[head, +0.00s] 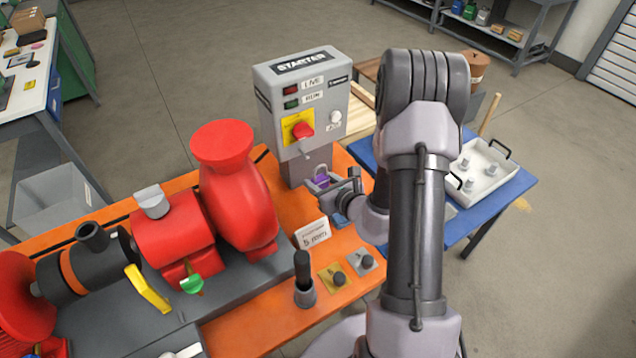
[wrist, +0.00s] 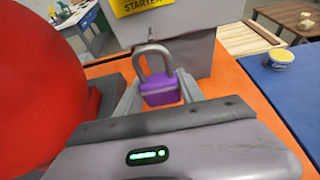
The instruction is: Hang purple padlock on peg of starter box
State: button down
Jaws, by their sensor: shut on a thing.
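The purple padlock (wrist: 160,91) is held upright between the fingers of my gripper (wrist: 160,98), its grey shackle pointing up. In the head view the padlock (head: 321,181) shows just below the starter box, with my gripper (head: 330,188) shut on it from the right. The starter box (head: 300,90) is a grey box on a post, with a red knob on a yellow plate. A small light peg (head: 307,154) sticks out near its lower front edge, above the padlock. The padlock is apart from the peg. In the wrist view the box's lower part (wrist: 190,22) stands behind the shackle.
A red pump (head: 230,185) stands left of the box on the orange bench (head: 250,325). A "5 mm" card (head: 313,233) and a black-handled tool in a holder (head: 303,280) stand in front. A blue table (head: 500,205) with a white tray (head: 488,187) lies right.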

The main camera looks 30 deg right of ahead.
jog(key=p, duration=0.1)
send_near(297, 162)
jog(key=shift+r+x, duration=0.15)
jog(key=shift+x, duration=0.85)
jog(key=shift+r+x, duration=0.2)
jog(key=shift+x, duration=0.8)
jog(key=shift+w+f+b, duration=0.35)
jog(key=shift+w+f, duration=0.2)
jog(key=shift+w, duration=0.25)
jog(key=c, duration=0.6)
grip_release()
jog(key=shift+c, duration=0.2)
jog(key=shift+s, duration=0.1)
jog(key=p+v, duration=0.1)
jog(key=v, duration=1.6)
jog(key=shift+s+p, duration=0.2)
jog(key=shift+p, duration=0.2)
